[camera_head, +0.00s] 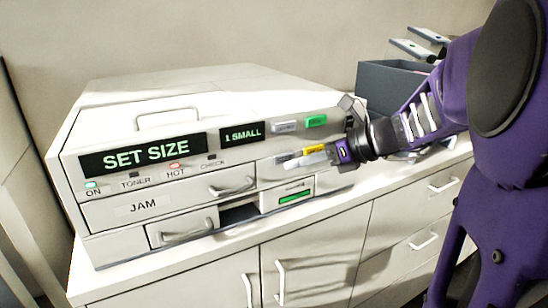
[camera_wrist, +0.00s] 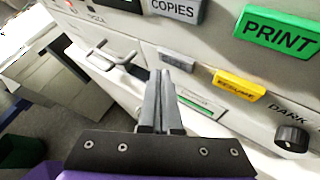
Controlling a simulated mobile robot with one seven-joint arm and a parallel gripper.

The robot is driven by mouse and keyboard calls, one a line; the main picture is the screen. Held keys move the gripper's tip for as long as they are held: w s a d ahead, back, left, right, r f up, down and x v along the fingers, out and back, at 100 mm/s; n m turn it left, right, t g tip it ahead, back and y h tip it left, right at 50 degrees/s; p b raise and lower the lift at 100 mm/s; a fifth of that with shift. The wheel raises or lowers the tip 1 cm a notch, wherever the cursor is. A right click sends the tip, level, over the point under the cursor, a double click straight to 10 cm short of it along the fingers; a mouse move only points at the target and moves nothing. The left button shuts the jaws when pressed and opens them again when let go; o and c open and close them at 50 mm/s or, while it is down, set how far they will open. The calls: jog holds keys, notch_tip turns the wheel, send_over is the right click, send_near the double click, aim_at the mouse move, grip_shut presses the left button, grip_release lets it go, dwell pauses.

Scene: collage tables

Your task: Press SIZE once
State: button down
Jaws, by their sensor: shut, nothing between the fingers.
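The pale copier (camera_head: 160,110) stands on a white cabinet, its display (camera_head: 141,154) reading "SET SIZE" and a smaller display (camera_head: 242,133) reading "1 SMALL". A grey button (camera_wrist: 176,60) sits left of the yellow RESUME button (camera_wrist: 238,84); its label is not readable. It also shows in the head view (camera_head: 283,158), partly behind my fingers. My gripper (camera_wrist: 160,74) is shut and empty, its tips just below and left of that grey button in the wrist view. I cannot tell whether they touch it. In the head view my gripper (camera_head: 290,164) reaches the front from the right.
Above are the grey COPIES button (camera_wrist: 174,10) and green PRINT button (camera_wrist: 278,33). The DARK knob (camera_wrist: 291,138) is at right. A drawer handle (camera_wrist: 108,55) juts out left of my fingers. A dark box (camera_head: 385,82) stands behind my arm.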

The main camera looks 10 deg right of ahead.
jog(key=shift+w, duration=0.1)
dwell(0.7)
jog(key=shift+w+a+p, duration=0.15)
jog(key=shift+w+p, duration=0.15)
jog(key=shift+p, duration=0.1)
jog(key=shift+w+a+p, duration=0.15)
jog(key=shift+w+p, duration=0.15)
jog(key=shift+w, duration=0.15)
dwell(0.5)
jog(key=shift+s, duration=0.1)
jog(key=shift+s+d, duration=0.3)
jog(key=shift+s, duration=0.5)
jog(key=s, duration=0.1)
jog(key=s+d+p, duration=0.1)
jog(key=s, duration=0.2)
jog(key=shift+s+d, duration=0.25)
jog(key=shift+s, duration=0.1)
dwell(0.6)
